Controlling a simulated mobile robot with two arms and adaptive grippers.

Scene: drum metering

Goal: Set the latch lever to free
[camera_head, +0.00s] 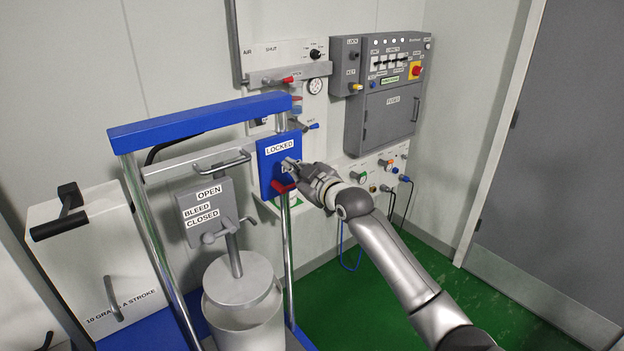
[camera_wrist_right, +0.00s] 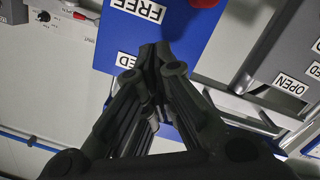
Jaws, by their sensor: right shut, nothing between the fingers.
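The latch plate (camera_head: 268,160) is a blue panel with a "LOCKED" label (camera_head: 279,146) near its top and a "FREE" label lower down, partly hidden by my gripper in the head view. The red lever handle (camera_head: 283,187) shows at the lower part of the plate, below the "FREE" label. My right gripper (camera_head: 291,164) is shut and empty, its fingertips in front of the plate, just above the red handle. In the right wrist view, the shut fingertips (camera_wrist_right: 155,46) are over the blue plate near the "FREE" label (camera_wrist_right: 138,8); the red handle (camera_wrist_right: 203,3) is cut by the top edge. My left gripper is out of view.
A blue-topped metal frame (camera_head: 200,120) stands left of the plate. A grey "OPEN/BLEED/CLOSED" valve plate (camera_head: 205,207) and a white drum (camera_head: 243,320) are close by. A grey control box (camera_head: 390,110) hangs on the wall to the right. Green floor (camera_head: 450,300) is clear at right.

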